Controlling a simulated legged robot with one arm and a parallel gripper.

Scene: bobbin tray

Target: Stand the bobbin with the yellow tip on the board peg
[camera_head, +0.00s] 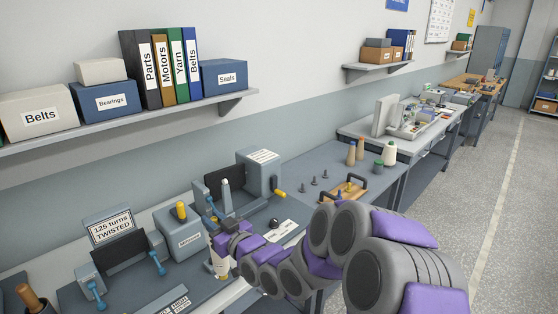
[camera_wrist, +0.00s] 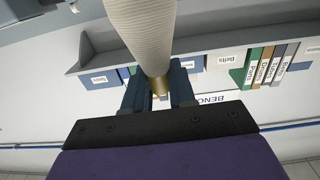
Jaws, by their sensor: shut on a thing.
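My gripper (camera_wrist: 160,92) is shut on a cream, ribbed bobbin (camera_wrist: 142,35) in the wrist view. The jaws close around its narrow gold-yellow end (camera_wrist: 160,85), and the wide body extends past the top of the picture. In the head view my gripper (camera_head: 221,243) is over the near bench, and the cream bobbin (camera_head: 221,264) shows partly beside it, low in the picture. Several small dark upright pegs (camera_head: 314,179) stand on the grey bench to the right, clear of my gripper. I cannot tell which is the board peg.
A wooden tray with dark handles (camera_head: 345,194) lies right of the pegs. Tan bobbins (camera_head: 351,153) and a white one (camera_head: 390,154) stand behind it. Grey-blue machines (camera_head: 181,237) with levers crowd the near bench. A wall shelf (camera_head: 130,119) with boxes and binders runs above.

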